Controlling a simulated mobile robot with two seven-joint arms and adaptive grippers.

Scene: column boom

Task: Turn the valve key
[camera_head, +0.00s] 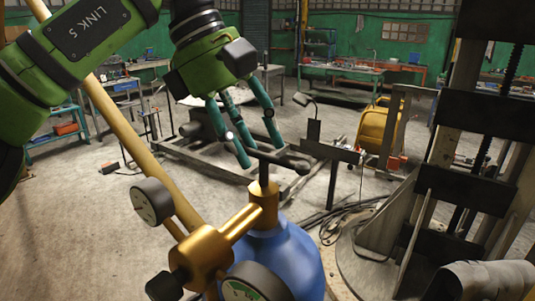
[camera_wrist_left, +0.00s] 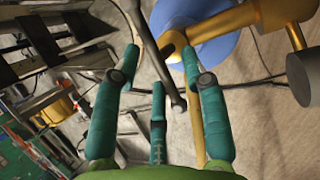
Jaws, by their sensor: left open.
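The valve key (camera_head: 280,159) is a dark bar with rounded ends, set crosswise on a stem above the brass valve (camera_head: 262,200). The valve sits on top of a blue cylinder (camera_head: 300,262). My left gripper (camera_head: 260,152) has green-teal fingers and points down at the key from above. Its fingers are spread and empty. In the left wrist view the key (camera_wrist_left: 158,58) runs lengthwise between the open fingers (camera_wrist_left: 161,62). I cannot tell whether any finger touches it. The cylinder (camera_wrist_left: 212,45) lies beyond the fingertips. My right gripper is not in view.
Two gauges, one at left (camera_head: 153,201) and one at the bottom (camera_head: 250,285), stick out from the brass fitting. A dark steel column frame (camera_head: 465,190) stands at right. A yellow reel (camera_head: 378,128) and workbenches (camera_head: 345,72) stand behind. The concrete floor at left is mostly clear.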

